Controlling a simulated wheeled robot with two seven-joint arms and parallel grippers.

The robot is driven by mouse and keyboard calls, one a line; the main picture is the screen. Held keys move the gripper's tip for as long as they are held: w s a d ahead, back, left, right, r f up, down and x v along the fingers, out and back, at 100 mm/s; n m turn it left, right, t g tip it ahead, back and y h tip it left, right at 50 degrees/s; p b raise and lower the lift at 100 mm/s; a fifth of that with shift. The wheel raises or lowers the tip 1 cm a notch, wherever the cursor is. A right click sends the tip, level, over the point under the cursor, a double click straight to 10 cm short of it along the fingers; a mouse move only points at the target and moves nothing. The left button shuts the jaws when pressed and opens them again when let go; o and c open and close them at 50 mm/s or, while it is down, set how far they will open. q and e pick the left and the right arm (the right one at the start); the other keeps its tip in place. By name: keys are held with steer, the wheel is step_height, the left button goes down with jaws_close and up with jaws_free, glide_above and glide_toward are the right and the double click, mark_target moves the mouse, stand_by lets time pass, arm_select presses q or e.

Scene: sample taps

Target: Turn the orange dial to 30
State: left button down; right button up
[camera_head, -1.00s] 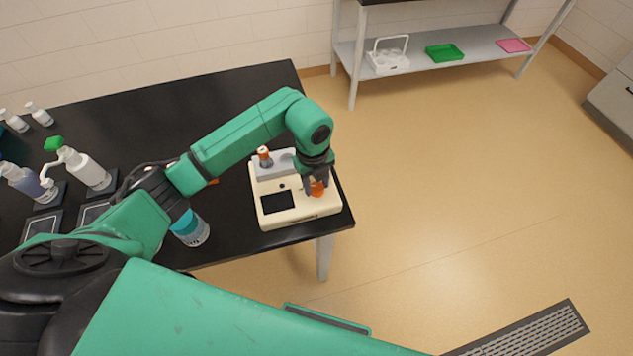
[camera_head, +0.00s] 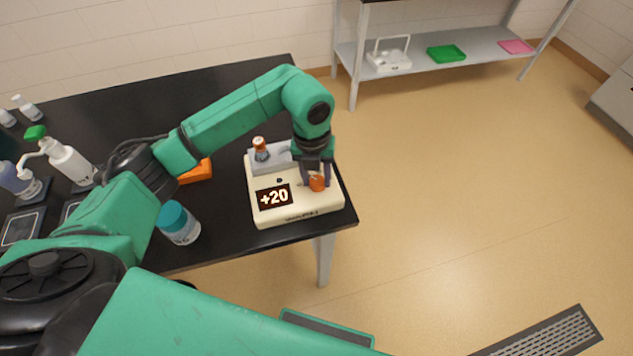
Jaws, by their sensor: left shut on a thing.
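The cream device (camera_head: 300,213) stands near the right front corner of the black table. Its small dark display (camera_head: 274,196) reads "+20". The orange dial (camera_head: 317,183) is on the right part of the device's top. My left gripper (camera_head: 317,180) reaches down from above and is shut on the orange dial, with its fingers around the dial's sides. The fingers hide part of the dial. My right gripper is not in view.
A small orange-capped vial (camera_head: 260,148) stands on the device's grey back block. A teal-capped jar (camera_head: 178,223) and an orange object (camera_head: 197,172) are left of the device. Pump bottles (camera_head: 65,162) stand farther left. The floor to the right is clear.

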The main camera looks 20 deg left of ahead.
arm_select(q)
steer(key=m+b, duration=0.5)
steer(key=m, duration=0.1)
steer(key=shift+w+f, duration=0.1)
steer(key=shift+w, duration=0.05)
steer(key=m+b, duration=0.2)
steer(key=shift+m, duration=0.4)
steer(key=shift+r+m+b, duration=0.2)
steer(key=shift+m+b, duration=0.35)
steer(key=shift+m, duration=0.55)
steer(key=shift+c, duration=1.9)
jaws_free()
